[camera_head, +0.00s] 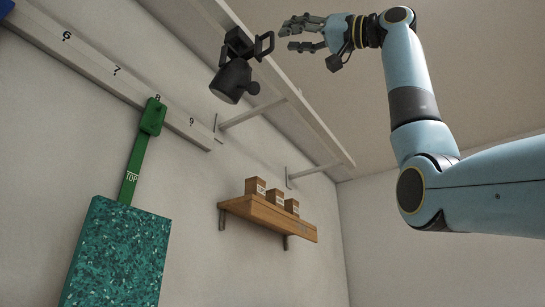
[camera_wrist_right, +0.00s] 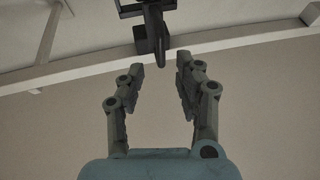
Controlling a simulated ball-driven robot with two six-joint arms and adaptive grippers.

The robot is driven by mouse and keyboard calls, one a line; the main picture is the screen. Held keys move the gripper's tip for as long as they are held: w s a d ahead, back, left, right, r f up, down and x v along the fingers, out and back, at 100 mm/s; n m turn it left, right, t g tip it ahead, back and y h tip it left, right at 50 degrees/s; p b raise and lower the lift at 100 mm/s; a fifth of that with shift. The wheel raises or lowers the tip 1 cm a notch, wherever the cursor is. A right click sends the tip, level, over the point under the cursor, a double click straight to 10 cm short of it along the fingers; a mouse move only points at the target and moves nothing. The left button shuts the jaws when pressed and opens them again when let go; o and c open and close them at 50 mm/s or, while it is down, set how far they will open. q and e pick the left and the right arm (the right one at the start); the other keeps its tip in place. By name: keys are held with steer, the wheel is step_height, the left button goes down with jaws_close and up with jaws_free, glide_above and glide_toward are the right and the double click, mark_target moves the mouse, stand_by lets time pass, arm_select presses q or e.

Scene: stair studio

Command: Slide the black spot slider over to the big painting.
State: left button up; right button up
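The black spot slider (camera_head: 236,72) hangs from the overhead rail (camera_head: 315,125) in the head view, with its lamp below and a loop-shaped handle (camera_head: 264,46) on its right side. My right gripper (camera_head: 285,33) is open and just to the right of the handle, its fingers pointing at it. A green speckled panel (camera_head: 118,255) hangs from a green slider (camera_head: 152,116) marked TOP on the numbered wall rail. No painting is recognisable. My left gripper is out of view.
The numbered wall rail (camera_head: 95,67) shows marks 6, 7, 8 and 9. Brackets (camera_head: 255,115) hold the overhead rail off the wall. A wooden shelf (camera_head: 268,216) with three small brown boxes (camera_head: 274,197) is lower on the wall. The space below my right arm looks clear.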

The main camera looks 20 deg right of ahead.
mark_target(272, 45)
steer(key=p+x, duration=0.2)
steer(key=x, duration=0.4)
jaws_close()
stand_by(0.4)
